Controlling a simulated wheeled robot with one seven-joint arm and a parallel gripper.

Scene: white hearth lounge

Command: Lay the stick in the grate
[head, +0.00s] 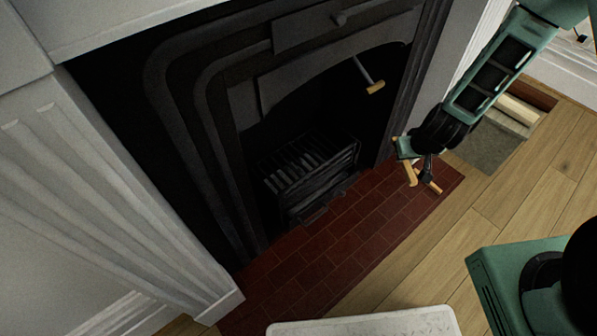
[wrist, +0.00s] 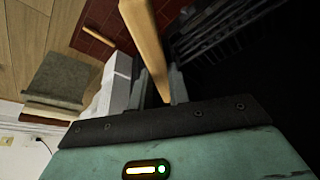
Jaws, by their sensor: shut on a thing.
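My gripper (head: 416,160) is over the right end of the red tiled hearth, shut on a light wooden stick (head: 411,175). In the wrist view the stick (wrist: 146,42) stands out from between the two fingers (wrist: 160,88), and its far end is cut off by the frame. The black barred grate (head: 312,172) sits in the fireplace opening, left of my gripper and apart from the stick. Part of the grate's bars (wrist: 205,32) shows in the wrist view. A second short piece of wood (head: 432,184) lies on the hearth just beside the gripper; the wrist view also shows it (wrist: 99,35).
The dark fireplace surround (head: 215,110) frames the opening. A wooden-ended handle (head: 376,87) hangs in its upper right. A grey mat (head: 485,155) with pale wood (head: 518,110) lies to the right. A white surface (head: 365,325) is at the bottom edge. The middle of the hearth is clear.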

